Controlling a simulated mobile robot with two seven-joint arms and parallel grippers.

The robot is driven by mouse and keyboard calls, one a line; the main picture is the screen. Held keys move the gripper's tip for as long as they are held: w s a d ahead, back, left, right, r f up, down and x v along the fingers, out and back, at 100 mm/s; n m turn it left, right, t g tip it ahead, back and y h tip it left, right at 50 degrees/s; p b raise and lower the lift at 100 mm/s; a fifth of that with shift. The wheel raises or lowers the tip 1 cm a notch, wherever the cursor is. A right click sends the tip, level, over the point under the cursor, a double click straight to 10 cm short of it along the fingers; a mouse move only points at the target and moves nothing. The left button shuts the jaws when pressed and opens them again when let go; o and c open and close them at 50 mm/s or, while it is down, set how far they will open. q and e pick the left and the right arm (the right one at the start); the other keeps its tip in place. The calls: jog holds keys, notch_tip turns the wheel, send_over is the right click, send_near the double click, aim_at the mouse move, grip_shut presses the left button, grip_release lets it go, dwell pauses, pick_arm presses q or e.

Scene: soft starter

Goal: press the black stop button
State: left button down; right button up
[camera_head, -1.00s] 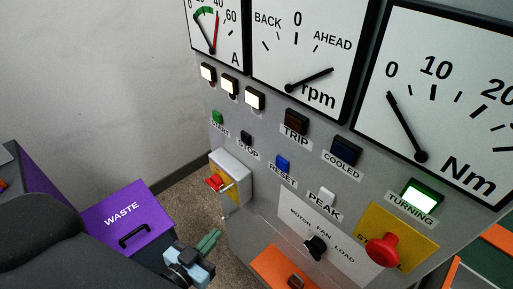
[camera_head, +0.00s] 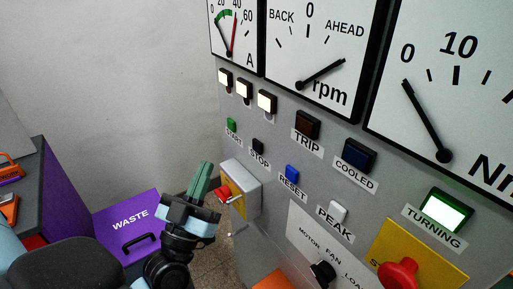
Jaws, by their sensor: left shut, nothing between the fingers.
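The black stop button (camera_head: 258,146) sits on the grey panel above its STOP label (camera_head: 259,159), between the green start button (camera_head: 231,125) and the blue reset button (camera_head: 292,173). My left gripper (camera_head: 201,182) is shut and empty, its green fingers pointing up. In the picture it is left of and below the stop button, beside the red-handled switch box, and apart from the button. My right gripper is not in view.
A red emergency button (camera_head: 400,274) is at lower right. A purple waste bin (camera_head: 124,215) stands at left. Dials fill the panel's top.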

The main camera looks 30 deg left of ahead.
aim_at(257, 146)
pick_arm(q)
jog(key=shift+w, duration=0.1)
jog(key=w+d, duration=0.3)
jog(key=w, duration=0.5)
jog(key=shift+d, duration=0.25)
dwell(1.8)
jog(key=shift+w, duration=0.1)
jog(key=shift+w+d, duration=0.15)
jog(key=shift+w, duration=0.1)
